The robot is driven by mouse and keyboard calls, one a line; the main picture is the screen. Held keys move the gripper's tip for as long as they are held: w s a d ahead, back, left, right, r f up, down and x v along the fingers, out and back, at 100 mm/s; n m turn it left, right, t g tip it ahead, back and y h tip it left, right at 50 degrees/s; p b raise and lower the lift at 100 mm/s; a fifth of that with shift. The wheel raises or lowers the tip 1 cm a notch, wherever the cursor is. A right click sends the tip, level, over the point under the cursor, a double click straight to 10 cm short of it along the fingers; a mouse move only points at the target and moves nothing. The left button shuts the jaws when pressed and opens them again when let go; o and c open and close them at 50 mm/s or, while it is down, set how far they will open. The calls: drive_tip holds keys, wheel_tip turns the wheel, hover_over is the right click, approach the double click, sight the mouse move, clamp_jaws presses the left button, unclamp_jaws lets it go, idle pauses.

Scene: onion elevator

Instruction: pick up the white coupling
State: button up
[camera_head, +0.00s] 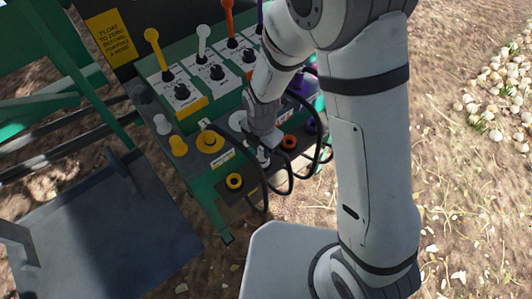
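My gripper (265,139) points down at the front of the green machine's control panel. A small whitish coupling (263,156) shows just below the fingertips, among black hoses. I cannot tell whether the fingers touch it, and my gripper covers what is behind it. The finger gap is too small and hidden to read. A yellow coupling (234,181) sits lower left of it, and an orange coupling (289,142) to its right. A round white socket (238,120) shows on the panel just left of my gripper.
Black hoses (283,183) loop around and below my gripper. Yellow (152,36), white (203,33) and orange (228,8) levers rise behind it. A grey metal plate (105,235) lies lower left.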

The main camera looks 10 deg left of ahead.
clamp_jaws()
wheel_tip(320, 180, up, 10)
idle(0.6)
